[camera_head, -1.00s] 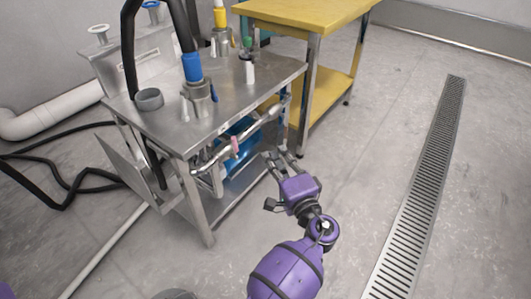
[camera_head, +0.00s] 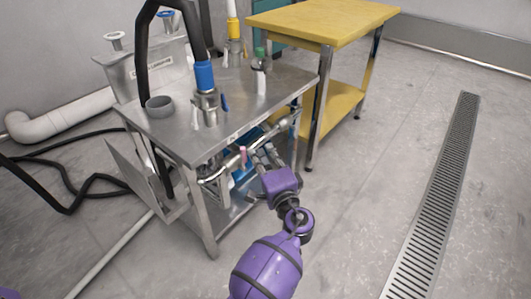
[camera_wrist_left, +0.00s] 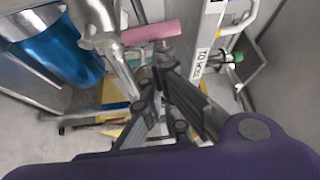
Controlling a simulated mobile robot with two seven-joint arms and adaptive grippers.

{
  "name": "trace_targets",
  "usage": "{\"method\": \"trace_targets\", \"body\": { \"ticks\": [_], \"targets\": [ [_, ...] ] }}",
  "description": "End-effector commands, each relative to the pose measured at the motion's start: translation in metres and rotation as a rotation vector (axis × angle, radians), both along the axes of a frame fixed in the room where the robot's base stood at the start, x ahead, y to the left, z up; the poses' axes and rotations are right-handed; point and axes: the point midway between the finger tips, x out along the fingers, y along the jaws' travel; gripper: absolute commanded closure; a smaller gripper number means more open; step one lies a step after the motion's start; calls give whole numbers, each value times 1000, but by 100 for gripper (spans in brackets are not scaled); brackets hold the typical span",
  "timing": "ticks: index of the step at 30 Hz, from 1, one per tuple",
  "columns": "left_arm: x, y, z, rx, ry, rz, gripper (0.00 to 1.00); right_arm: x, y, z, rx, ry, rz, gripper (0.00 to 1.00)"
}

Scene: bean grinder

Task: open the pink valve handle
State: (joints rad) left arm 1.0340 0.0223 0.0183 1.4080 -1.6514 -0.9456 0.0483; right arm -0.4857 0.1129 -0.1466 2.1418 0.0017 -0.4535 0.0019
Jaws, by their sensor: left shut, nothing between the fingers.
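The pink valve handle (camera_head: 243,153) is on the metal pipe (camera_head: 223,168) along the side of the steel table. In the left wrist view the pink handle (camera_wrist_left: 151,31) lies roughly level across the upper middle, beside the metal pipe (camera_wrist_left: 108,45). My left gripper (camera_head: 263,153) is just right of the handle in the head view. In the left wrist view its fingers (camera_wrist_left: 159,80) are together and empty, with their tips below the pink handle. I cannot tell whether they touch it. My right gripper is not in view.
A blue cylinder (camera_wrist_left: 60,48) is beside the pipe. A yellow-topped table (camera_head: 330,22) stands behind. The floor right of it is clear, with a drain grate (camera_head: 437,200).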

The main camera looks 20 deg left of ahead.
Motion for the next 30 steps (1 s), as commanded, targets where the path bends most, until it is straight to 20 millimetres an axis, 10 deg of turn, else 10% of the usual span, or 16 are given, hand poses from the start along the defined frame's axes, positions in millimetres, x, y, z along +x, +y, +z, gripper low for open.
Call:
{"method": "trace_targets", "body": {
  "ticks": [30],
  "targets": [
    [-7, 3, 1, -43, -121, 1, 100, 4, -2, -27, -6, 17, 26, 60]
  ]
}}
